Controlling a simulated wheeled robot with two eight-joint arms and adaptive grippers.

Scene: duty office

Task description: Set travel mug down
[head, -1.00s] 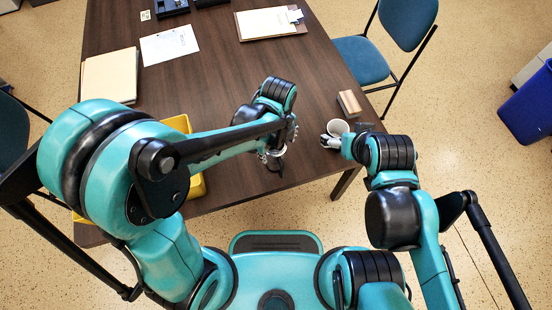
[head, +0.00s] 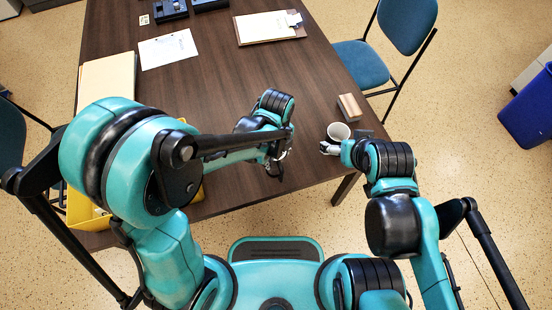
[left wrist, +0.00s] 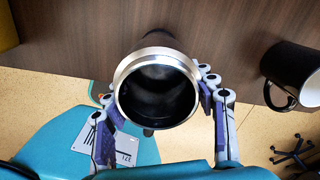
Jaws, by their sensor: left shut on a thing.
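The travel mug (left wrist: 157,88), dark inside with a silver rim, is between the fingers of my left gripper (left wrist: 160,98) in the left wrist view. Its open mouth faces the camera. The left gripper is shut on it. In the head view my left gripper (head: 281,152) is over the near right part of the dark table (head: 225,75), and the mug is mostly hidden by the hand. I cannot tell whether its base touches the table. My right gripper (head: 331,148) is beside a cup at the table's right edge; its fingers are too small to judge.
The black cup with a pale inside (head: 339,131) stands close to the right of the left hand. A wooden block (head: 350,107) lies behind it. A yellow bin (head: 90,213) is at the near left, partly behind my arm. The table's middle is clear.

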